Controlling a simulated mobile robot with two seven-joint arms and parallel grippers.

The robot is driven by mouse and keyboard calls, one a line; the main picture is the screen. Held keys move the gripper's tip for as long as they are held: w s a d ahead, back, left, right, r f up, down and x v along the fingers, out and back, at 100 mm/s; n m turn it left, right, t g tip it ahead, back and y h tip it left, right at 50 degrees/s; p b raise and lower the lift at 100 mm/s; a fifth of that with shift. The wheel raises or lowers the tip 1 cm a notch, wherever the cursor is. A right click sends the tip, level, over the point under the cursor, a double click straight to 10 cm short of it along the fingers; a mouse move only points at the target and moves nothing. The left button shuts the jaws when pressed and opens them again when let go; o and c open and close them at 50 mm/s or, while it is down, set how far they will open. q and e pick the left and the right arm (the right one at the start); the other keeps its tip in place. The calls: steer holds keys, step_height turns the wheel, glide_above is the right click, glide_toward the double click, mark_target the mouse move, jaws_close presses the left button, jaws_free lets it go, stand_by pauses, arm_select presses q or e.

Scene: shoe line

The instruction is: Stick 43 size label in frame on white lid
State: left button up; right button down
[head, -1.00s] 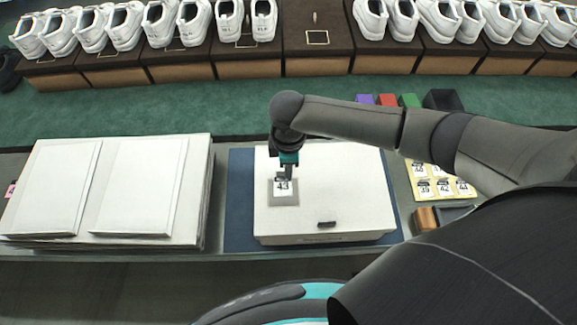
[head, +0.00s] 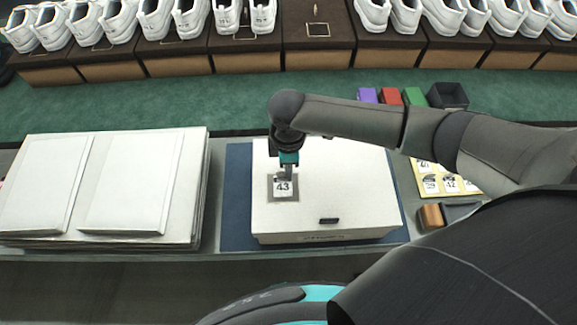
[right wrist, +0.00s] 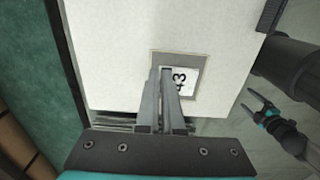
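The 43 size label (head: 284,188) is white with a black "43" and lies within the grey frame (head: 271,196) on the white lid (head: 340,185). It looks flat there. My right gripper (head: 285,175) points down at the label's far edge. In the right wrist view its fingers (right wrist: 163,75) are close together over the edge of the label (right wrist: 187,82) and hide part of it. I cannot tell whether they still pinch it. My left gripper (right wrist: 252,104) shows in the right wrist view, open and empty, off to the side of the box.
A stack of white lids or boxes (head: 203,185) stands left of the blue mat (head: 236,200). A sheet of size labels (head: 470,187) and a wood-ended block (head: 431,216) lie to the right. Coloured blocks (head: 390,96) and a black bin (head: 447,96) are behind. White shoes line the back shelf (head: 319,60).

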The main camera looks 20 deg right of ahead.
steer(key=shift+f, duration=0.5)
stand_by(1.0)
steer(key=c, duration=1)
jaws_free()
step_height(320, 180, up, 15)
steer(key=shift+r+p, duration=0.15)
steer(key=shift+p, duration=0.55)
